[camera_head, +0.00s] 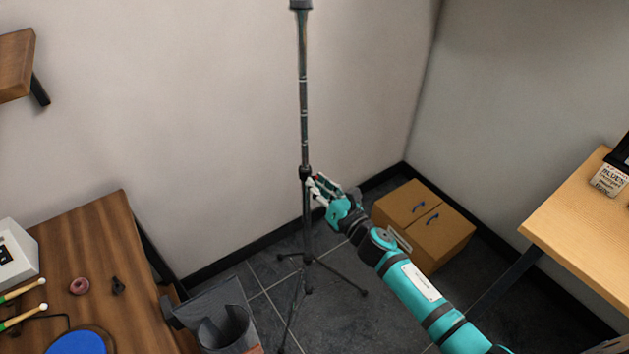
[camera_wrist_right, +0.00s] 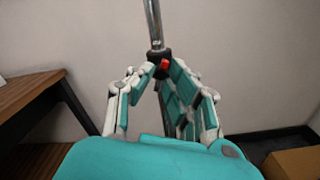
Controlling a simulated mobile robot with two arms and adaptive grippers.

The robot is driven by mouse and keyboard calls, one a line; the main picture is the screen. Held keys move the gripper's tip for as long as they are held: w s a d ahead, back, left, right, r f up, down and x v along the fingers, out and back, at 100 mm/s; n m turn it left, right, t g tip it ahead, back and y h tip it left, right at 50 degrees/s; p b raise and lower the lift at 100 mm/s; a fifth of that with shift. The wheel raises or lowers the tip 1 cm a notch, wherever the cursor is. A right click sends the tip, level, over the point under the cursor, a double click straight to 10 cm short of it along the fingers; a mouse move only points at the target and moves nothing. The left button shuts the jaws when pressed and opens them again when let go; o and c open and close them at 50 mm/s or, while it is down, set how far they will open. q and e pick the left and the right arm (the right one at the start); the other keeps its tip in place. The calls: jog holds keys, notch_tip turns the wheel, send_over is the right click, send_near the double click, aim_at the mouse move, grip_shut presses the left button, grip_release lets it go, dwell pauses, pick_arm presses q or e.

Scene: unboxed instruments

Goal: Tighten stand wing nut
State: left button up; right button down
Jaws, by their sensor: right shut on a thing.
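The stand (camera_head: 304,100) is a tall dark metal pole on a tripod base, upright on the tiled floor by the wall. It also shows in the right wrist view (camera_wrist_right: 154,22). A black collar (camera_wrist_right: 158,60) sits on the pole, with a small red part, likely the wing nut (camera_wrist_right: 164,67), on its side. My right gripper (camera_head: 311,184) is at this collar from the right. In the right wrist view its fingers (camera_wrist_right: 160,70) close in on the collar and red part, shut on the wing nut. The fingertips partly hide the nut. My left gripper is not in view.
A brown table (camera_head: 100,230) at the left holds drumsticks (camera_head: 22,290), a pink ring (camera_head: 79,286) and a blue round pad (camera_head: 80,342). Cardboard boxes (camera_head: 432,250) stand in the corner behind my right arm. A light wooden table (camera_head: 580,220) is at the right.

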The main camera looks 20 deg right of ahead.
jog(key=m, duration=0.3)
jog(key=m+p, duration=0.2)
jog(key=m, duration=0.3)
jog(key=shift+d, duration=0.1)
